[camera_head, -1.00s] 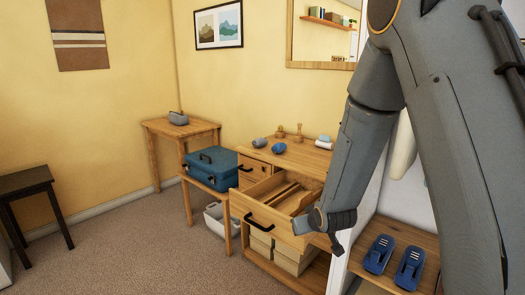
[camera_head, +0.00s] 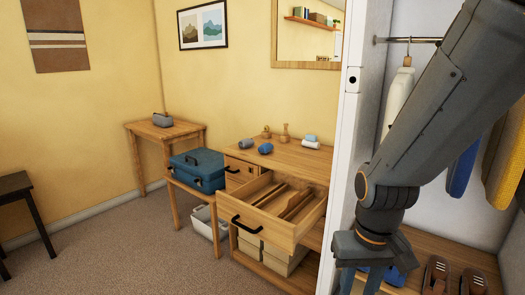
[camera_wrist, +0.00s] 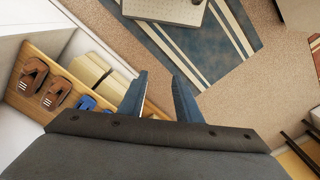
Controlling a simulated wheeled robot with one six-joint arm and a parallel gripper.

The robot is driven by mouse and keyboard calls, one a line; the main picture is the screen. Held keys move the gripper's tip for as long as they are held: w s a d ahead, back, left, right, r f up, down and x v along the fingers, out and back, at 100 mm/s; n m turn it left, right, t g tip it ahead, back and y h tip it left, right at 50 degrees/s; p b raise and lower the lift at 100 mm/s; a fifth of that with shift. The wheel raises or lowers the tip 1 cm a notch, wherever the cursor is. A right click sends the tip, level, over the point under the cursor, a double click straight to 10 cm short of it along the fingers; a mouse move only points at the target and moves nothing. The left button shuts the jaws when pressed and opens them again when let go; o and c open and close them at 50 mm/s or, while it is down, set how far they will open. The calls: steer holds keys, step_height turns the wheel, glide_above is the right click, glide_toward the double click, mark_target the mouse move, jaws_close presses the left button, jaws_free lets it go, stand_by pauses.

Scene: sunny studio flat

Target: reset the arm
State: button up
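My arm (camera_head: 425,120) comes in from the upper right of the head view and bends downward at a joint beside the white wardrobe edge. My gripper (camera_head: 362,281) points down at the bottom of that view, partly cut off by the frame. In the wrist view my gripper (camera_wrist: 160,92) shows two blue-grey fingers spread apart with nothing between them. Carpet lies beyond the fingers.
A wooden drawer (camera_head: 262,222) stands open in the dresser, left of my gripper. A white wardrobe panel (camera_head: 345,150) is close to my arm. Shoes (camera_wrist: 32,75) sit on a low shelf. Clothes (camera_head: 463,172) hang at right. Carpet (camera_head: 110,255) is clear at left.

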step_height(320, 180, up, 13)
steer(key=t+p, duration=0.1)
steer(key=p, duration=1.1)
steer(key=shift+r+t, duration=0.15)
steer(key=shift+t, duration=0.25)
